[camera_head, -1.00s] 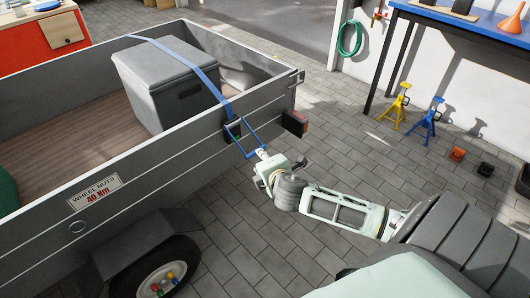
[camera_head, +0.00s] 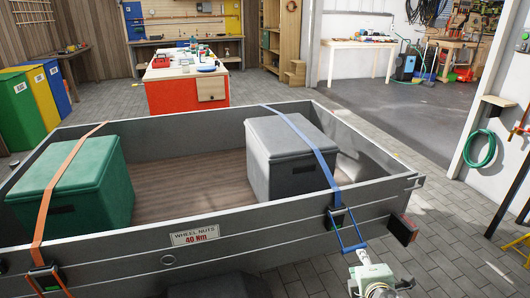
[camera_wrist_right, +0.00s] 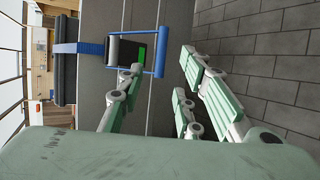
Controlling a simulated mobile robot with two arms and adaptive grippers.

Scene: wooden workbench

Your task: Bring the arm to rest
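My right gripper (camera_head: 363,257) is at the trailer's outer side wall, at the lower end of the blue ratchet handle (camera_head: 349,232). In the right wrist view its green-padded fingers (camera_wrist_right: 160,95) stand apart with a gap between them. The blue handle (camera_wrist_right: 161,50) lies just beyond the fingertips; one finger overlaps its end in the picture, and I cannot tell if they touch. The blue strap (camera_head: 305,140) runs from this ratchet over the grey box (camera_head: 270,165). My left gripper is not in view.
The grey trailer (camera_head: 110,270) fills the foreground. A green box (camera_head: 85,185) under an orange strap (camera_head: 58,185) stands at its left. A red light (camera_head: 403,229) sticks out at the trailer's right corner.

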